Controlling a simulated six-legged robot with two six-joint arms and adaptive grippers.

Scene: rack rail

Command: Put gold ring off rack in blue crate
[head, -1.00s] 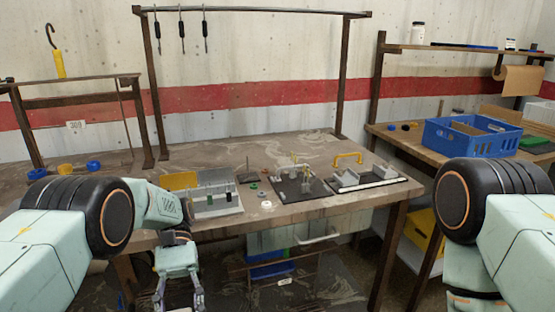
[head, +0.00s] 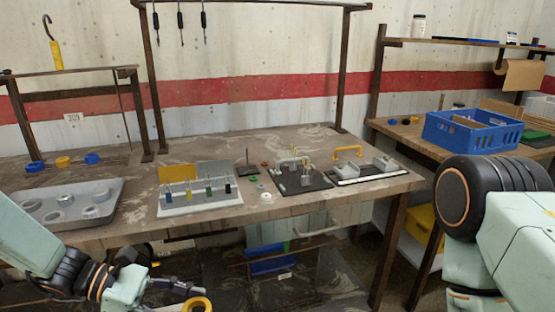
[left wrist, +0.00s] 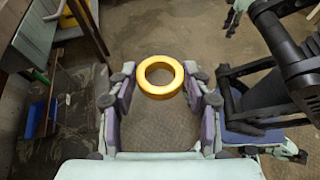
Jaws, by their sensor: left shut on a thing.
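My left gripper (head: 186,296) is shut on a gold ring (head: 203,300) in front of the workbench, low at the bottom edge of the head view. In the left wrist view the ring (left wrist: 160,93) sits between both fingertips, with floor below it. The blue crate (head: 465,137) stands on the side table at the right, far from this gripper. Another yellow ring (head: 62,161) sits between two blue rings (head: 35,166) at the back left of the bench. My right gripper is outside the frames.
The workbench (head: 290,217) lies between the held ring and the crate. On it are a grey tray (head: 103,208), a board with coloured pegs (head: 200,208) and a yellow handle (head: 348,151). Another blue bin (head: 268,265) is under the bench. A tall frame (head: 341,80) rises behind.

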